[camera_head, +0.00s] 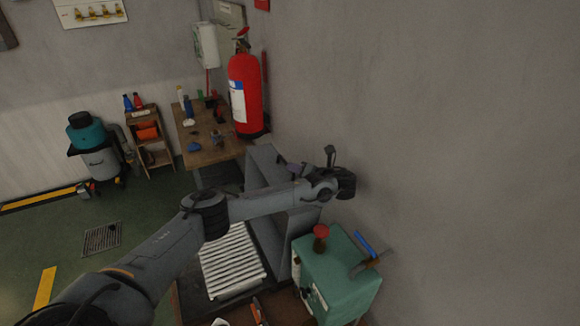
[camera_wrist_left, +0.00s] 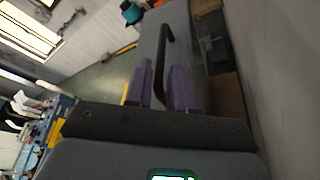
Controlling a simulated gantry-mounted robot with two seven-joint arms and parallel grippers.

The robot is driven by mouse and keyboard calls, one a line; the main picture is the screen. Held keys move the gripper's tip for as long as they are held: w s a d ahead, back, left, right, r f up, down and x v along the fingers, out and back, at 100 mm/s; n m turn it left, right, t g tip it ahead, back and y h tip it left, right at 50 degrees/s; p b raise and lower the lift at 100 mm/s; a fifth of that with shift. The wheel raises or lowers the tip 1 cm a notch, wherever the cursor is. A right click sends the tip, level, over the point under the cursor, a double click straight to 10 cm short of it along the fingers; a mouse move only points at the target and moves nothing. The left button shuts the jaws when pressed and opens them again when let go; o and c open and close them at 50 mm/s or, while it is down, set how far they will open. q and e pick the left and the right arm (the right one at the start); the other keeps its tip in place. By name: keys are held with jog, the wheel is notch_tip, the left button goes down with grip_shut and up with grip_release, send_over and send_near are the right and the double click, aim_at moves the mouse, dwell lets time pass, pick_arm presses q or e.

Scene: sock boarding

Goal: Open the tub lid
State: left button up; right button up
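The tub is a large grey box in the middle of the head view, partly behind my left arm. A flat grey panel (camera_head: 262,168), which looks like its lid, stands steeply tilted at its back. In the left wrist view the grey lid (camera_wrist_left: 200,50) carries a black bar handle (camera_wrist_left: 166,40). The purple fingers of my left gripper (camera_wrist_left: 161,92) lie on both sides of this handle and appear closed on it. My right gripper is out of view.
A green cabinet (camera_head: 335,275) with a red knob (camera_head: 320,232) stands at the lower right. A white ribbed tray (camera_head: 230,262) lies left of the tub. A wooden bench (camera_head: 215,150) and a fire extinguisher (camera_head: 245,90) are behind. The wall is close on the right.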

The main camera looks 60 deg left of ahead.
pick_arm(q)
jog(key=shift+x, duration=2.3)
jog(key=shift+c, duration=0.3)
grip_shut()
